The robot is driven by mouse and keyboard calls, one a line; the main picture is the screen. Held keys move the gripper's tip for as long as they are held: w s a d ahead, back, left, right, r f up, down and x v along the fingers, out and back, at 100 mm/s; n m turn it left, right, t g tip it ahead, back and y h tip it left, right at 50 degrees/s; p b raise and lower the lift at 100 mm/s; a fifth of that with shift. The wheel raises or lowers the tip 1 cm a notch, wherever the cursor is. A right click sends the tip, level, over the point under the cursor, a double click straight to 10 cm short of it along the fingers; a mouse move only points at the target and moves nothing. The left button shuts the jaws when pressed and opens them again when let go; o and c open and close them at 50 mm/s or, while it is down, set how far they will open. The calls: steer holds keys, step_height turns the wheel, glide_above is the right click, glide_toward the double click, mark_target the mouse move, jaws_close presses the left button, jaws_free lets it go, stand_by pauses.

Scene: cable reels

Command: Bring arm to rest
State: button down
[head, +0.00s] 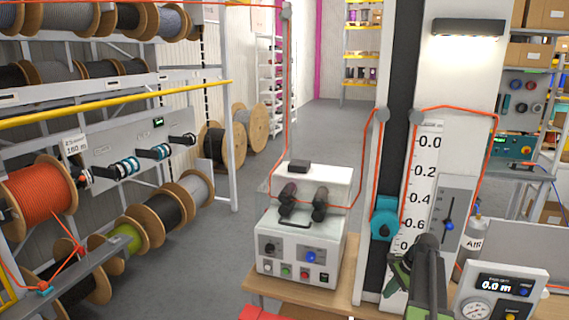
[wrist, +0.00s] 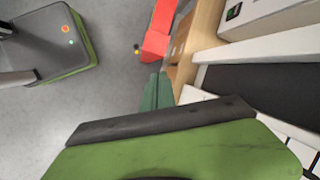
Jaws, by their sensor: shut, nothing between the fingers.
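My arm shows at the lower right of the head view, green and dark grey, in front of the white column with the height scale. My gripper (head: 398,280) is shut and empty there, just left of the wrist and close to the foot of the scale. In the wrist view its dark green fingers (wrist: 156,92) lie together past the black-edged green housing, with nothing between them. The fingers point toward the bench edge and a red object (wrist: 157,40) below.
A white control box (head: 300,255) stands on the wooden bench left of my arm. A gauge panel (head: 503,292) is close on the right. A teal clamp (head: 385,218) on the column carries orange cable. Cable reels (head: 38,200) fill the left rack.

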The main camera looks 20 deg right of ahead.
steer(key=w+a+f+n+g+b, duration=0.1)
steer(key=w+a+f+n+b, duration=0.1)
steer(key=a, duration=0.8)
steer(key=w+a+f+n+b, duration=0.1)
steer(key=a+f+n, duration=0.15)
steer(key=a, duration=0.75)
steer(key=w+a+f+n+g+b, duration=0.1)
steer(key=w+a+f+n+b, duration=0.15)
steer(key=a, duration=0.65)
steer(key=s+a+f+n+h+b, duration=0.1)
steer(key=s+a+n, duration=0.2)
steer(key=a, duration=0.4)
steer(key=s+a+f+n+b, duration=0.1)
steer(key=s+a+f+n, duration=0.15)
steer(key=a, duration=0.35)
steer(key=s+n, duration=0.1)
steer(key=n, duration=0.1)
steer(key=s+n+h, duration=0.1)
steer(key=s+n, duration=0.1)
steer(key=s+n+g, duration=0.1)
steer(key=n, duration=0.1)
steer(key=shift+s+d+r+h, duration=0.3)
steer(key=shift+r+h, duration=0.1)
